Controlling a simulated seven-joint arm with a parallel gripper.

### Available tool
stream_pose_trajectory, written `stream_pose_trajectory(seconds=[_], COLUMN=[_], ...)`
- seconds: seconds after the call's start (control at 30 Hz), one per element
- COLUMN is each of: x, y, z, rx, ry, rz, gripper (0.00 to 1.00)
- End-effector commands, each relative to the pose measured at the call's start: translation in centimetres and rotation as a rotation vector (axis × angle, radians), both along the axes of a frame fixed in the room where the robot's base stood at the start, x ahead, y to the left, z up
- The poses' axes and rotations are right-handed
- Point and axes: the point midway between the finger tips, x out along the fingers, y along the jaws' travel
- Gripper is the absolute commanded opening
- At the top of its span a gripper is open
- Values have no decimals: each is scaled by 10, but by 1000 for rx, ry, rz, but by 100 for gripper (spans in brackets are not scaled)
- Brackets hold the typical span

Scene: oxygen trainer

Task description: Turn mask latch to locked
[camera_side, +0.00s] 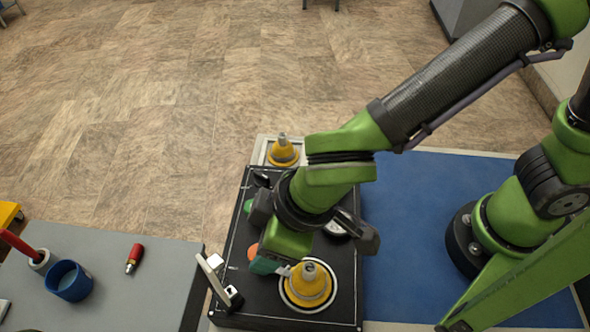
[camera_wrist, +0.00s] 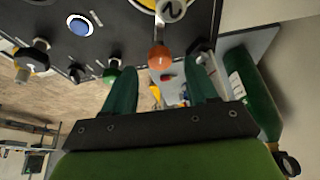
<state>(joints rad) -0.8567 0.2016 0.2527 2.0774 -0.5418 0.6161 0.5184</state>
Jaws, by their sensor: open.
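A black trainer panel (camera_side: 235,255) lies under my arm. In the wrist view an orange knob (camera_wrist: 161,57) sits on the end of a short metal lever (camera_wrist: 165,35), which I take for the mask latch. The knob also shows in the side view (camera_side: 252,252), partly hidden by my gripper. My gripper (camera_wrist: 161,72) is open, and its two green fingers appear on either side of the orange knob. In the side view my gripper (camera_side: 265,264) is low over the panel, beside a yellow cone-shaped mask (camera_side: 310,286). Contact with the knob cannot be told.
A green knob (camera_wrist: 110,75) and a blue round fitting (camera_wrist: 80,25) are on the panel. A second yellow mask (camera_side: 283,151) stands at the far end. An upright pale plate (camera_side: 212,278) stands at the left edge. A green cylinder (camera_wrist: 250,90) is at the right.

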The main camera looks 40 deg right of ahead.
Motion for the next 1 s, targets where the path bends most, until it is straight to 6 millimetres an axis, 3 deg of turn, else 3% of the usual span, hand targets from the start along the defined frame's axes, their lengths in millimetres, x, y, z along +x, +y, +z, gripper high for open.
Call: stream_pose_trajectory(seconds=[0.3, 0.5, 0.7, 1.0], x=[-22, -34, -39, -40], y=[-20, -30, -35, -35], z=[75, 110, 127, 130], rx=[7, 4, 1, 0], ry=[-5, -2, -1, 0], rz=[-2, -1, 0, 0], gripper=[57, 57, 57, 57])
